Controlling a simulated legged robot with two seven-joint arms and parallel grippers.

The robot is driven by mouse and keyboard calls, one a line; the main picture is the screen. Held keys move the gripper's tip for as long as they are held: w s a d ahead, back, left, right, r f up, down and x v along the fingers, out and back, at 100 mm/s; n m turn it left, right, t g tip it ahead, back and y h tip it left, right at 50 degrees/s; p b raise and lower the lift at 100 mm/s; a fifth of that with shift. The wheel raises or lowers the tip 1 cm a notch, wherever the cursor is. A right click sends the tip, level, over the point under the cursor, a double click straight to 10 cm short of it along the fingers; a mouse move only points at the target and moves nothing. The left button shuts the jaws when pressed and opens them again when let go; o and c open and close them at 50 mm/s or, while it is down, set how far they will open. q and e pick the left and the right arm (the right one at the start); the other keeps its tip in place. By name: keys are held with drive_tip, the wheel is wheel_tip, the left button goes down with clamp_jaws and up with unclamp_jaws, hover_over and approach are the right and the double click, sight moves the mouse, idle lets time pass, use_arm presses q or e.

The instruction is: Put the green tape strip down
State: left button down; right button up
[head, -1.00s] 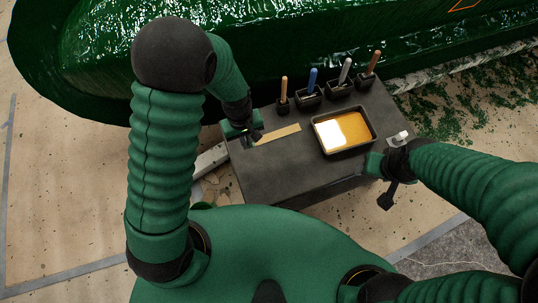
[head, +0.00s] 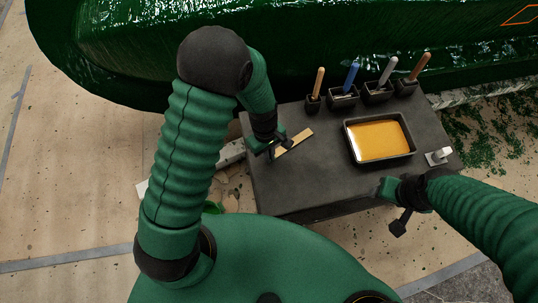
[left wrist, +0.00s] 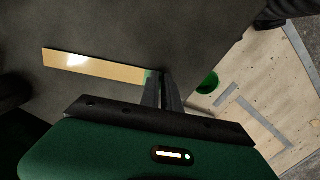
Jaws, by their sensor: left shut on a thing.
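A narrow tan strip (head: 297,142) is at the left end of the dark table. In the left wrist view, the strip (left wrist: 95,68) looks tan and shiny, with a small green patch at the end by my fingers. My left gripper (head: 272,150) is shut on that end; it also shows in the left wrist view (left wrist: 162,76). The rest of the strip sticks out from the fingers, over the table. I cannot tell whether it touches the table. My right gripper (head: 386,190) is by the table's front right edge; its fingers are not clear.
The dark table (head: 300,185) has a bare front and middle. A black tray (head: 380,139) of amber liquid stands at right centre. Several handled tools in black holders (head: 343,97) line the back. A small pale object (head: 438,156) lies at the right. The green hull (head: 190,55) is behind.

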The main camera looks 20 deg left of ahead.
use_arm(q)
drive_tip(key=shift+d, duration=0.35)
drive_tip(key=c, duration=1.9)
unclamp_jaws()
drive_tip(key=shift+d, duration=0.15)
drive_tip(key=o, duration=0.3)
drive_tip(key=shift+a, duration=0.3)
drive_tip(key=s+a+r+m+t+p, duration=0.1)
drive_tip(key=r+p, duration=0.4)
drive_tip(key=r, duration=0.5)
drive_tip(key=s+a+r+m+t+p, duration=0.1)
drive_tip(key=s+a+r+m+p, duration=0.1)
drive_tip(key=r+m+p, duration=0.4)
drive_tip(key=s+a+r+m+t+y+p, duration=0.1)
drive_tip(key=s+r+m+p, duration=0.2)
drive_tip(key=r, duration=1.2)
drive_tip(key=shift+s+a+r+m+p, duration=0.15)
drive_tip(key=shift+a+m+p, duration=0.4)
drive_tip(key=shift+p, duration=0.9)
use_arm(e)
drive_tip(key=w+v, duration=0.1)
drive_tip(key=v, duration=0.7)
drive_tip(key=w+r+v, duration=0.1)
drive_tip(key=w+v, duration=0.1)
drive_tip(key=v, duration=0.6)
drive_tip(key=shift+w+d, duration=0.25)
drive_tip(key=shift+d, duration=0.15)
